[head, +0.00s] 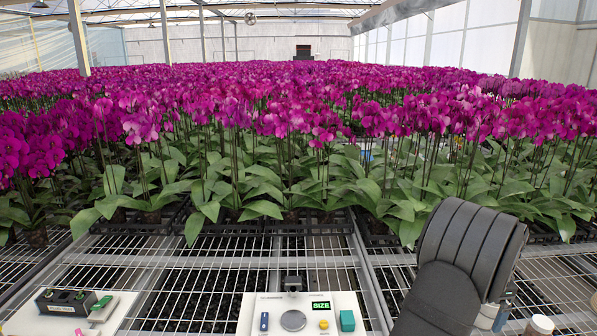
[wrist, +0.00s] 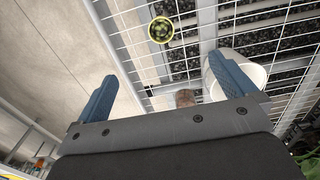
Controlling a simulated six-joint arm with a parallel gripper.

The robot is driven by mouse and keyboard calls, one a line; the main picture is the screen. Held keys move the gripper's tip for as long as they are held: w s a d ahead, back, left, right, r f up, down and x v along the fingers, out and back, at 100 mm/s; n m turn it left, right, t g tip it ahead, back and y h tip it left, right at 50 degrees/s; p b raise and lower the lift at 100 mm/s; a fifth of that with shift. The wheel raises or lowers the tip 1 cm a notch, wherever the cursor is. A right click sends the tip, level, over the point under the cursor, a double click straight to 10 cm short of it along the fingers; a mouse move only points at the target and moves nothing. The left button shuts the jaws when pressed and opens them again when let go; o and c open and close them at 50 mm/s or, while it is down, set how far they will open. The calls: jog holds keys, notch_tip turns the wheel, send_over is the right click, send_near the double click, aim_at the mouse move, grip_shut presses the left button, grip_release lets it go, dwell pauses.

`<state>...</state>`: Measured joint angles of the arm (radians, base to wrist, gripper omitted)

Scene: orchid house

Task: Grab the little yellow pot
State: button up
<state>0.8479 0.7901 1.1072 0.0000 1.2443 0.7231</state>
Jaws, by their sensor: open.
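The little yellow pot (wrist: 160,29) shows in the wrist view as a small round shape with a yellow rim and dark, greenish contents. It is near the top middle, over the wire mesh and close to a pale strip. My gripper (wrist: 163,68) is open, its two blue fingers wide apart with nothing held between them. The pot appears beyond the fingertips, roughly between them and apart from both. I cannot make out the yellow pot or my gripper's fingers in the head view.
In the wrist view, a white round container (wrist: 258,75) lies partly behind the right finger, and a small brown object (wrist: 185,98) is near the gripper's body. In the head view, a white panel with buttons (head: 264,303) and a white cup (head: 540,326) are in front of dense orchids (head: 290,120).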

jog(key=c, duration=0.6)
jog(key=s+a+f+n+t+h, duration=0.1)
jog(key=s+a+f+n+h, duration=0.1)
jog(key=a+f+n+h, duration=0.3)
jog(key=shift+m+y, duration=0.4)
jog(key=shift+m, duration=0.3)
jog(key=x, duration=0.9)
jog(key=w+x, duration=0.1)
jog(key=x, duration=0.4)
jog(key=shift+f, duration=0.35)
